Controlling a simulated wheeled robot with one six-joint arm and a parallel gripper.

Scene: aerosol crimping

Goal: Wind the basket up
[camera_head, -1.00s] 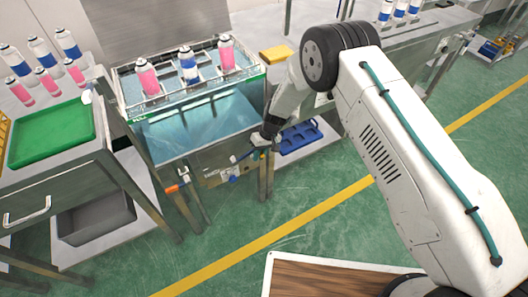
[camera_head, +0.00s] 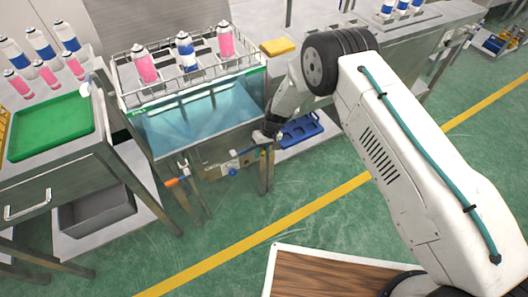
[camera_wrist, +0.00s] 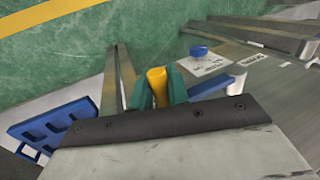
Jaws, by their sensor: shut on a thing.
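The wire basket (camera_head: 191,87) holds a pink can (camera_head: 145,66), a blue-and-white can (camera_head: 187,52) and another pink can (camera_head: 225,41), all upright. It hangs over the glass-fronted water tank (camera_head: 162,164), with blue water showing below it. My gripper (camera_head: 268,133) is low at the tank's right front side, mostly hidden by my arm. In the wrist view, its teal fingers (camera_wrist: 160,88) are shut on a yellow crank handle (camera_wrist: 157,80). The crank's arm is not clear in the head view.
A blue knob (camera_wrist: 198,50) sits on the tank front close to my gripper. An orange lever (camera_head: 177,181) is further left. A blue tray (camera_head: 300,129) lies on the low shelf at right. A green tray (camera_head: 52,127) is on the left bench. Floor in front is clear.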

